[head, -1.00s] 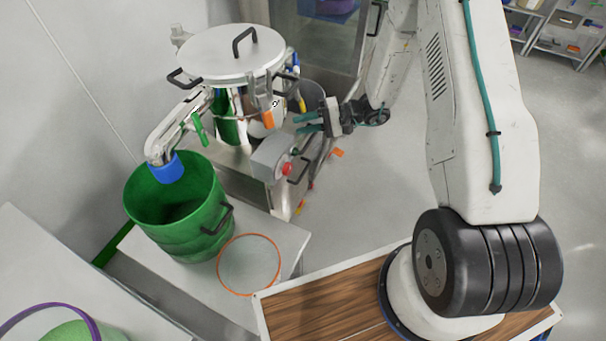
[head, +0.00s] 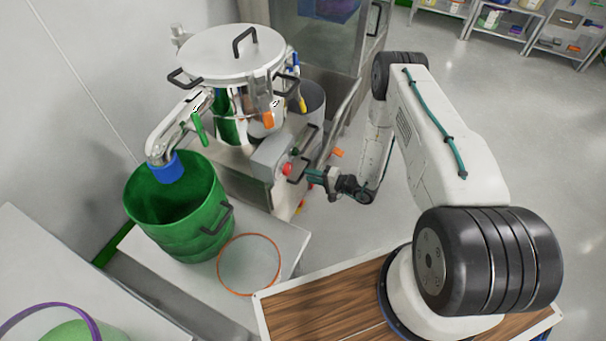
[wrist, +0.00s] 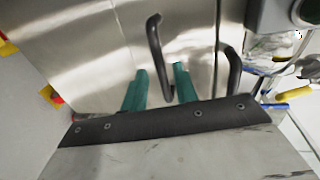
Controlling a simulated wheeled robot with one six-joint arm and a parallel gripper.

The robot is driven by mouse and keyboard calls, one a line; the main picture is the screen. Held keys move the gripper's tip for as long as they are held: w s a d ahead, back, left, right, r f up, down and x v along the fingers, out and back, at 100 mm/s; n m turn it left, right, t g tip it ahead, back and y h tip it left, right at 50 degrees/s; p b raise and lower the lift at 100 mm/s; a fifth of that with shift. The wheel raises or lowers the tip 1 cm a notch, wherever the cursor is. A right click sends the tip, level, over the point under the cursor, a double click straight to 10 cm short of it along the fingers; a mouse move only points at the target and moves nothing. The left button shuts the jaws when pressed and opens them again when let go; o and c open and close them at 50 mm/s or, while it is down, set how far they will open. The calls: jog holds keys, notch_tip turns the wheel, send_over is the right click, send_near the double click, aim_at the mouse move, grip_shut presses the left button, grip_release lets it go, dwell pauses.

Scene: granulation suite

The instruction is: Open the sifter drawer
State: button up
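The sifter is a steel machine with a round lid (head: 232,52) and a spout over a green drum. Its steel front (wrist: 100,50) fills much of the wrist view and carries two upright black bar handles. One handle (wrist: 156,45) is nearer the middle; the other (wrist: 234,75) is to its right. Which one belongs to the drawer is not clear. My gripper (head: 314,177) is beside the machine's right side, close to a black handle (head: 297,168). In the wrist view its teal fingers (wrist: 160,72) are apart, with the middle handle's lower part between them in the picture; contact cannot be told.
A red button (head: 287,168) sits on a control box near the gripper. A green drum (head: 180,215) and an orange-rimmed sieve (head: 249,265) stand on a low bench at the left.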

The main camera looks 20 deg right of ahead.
aim_at(303, 174)
jog(key=shift+x, duration=1.95)
grip_shut()
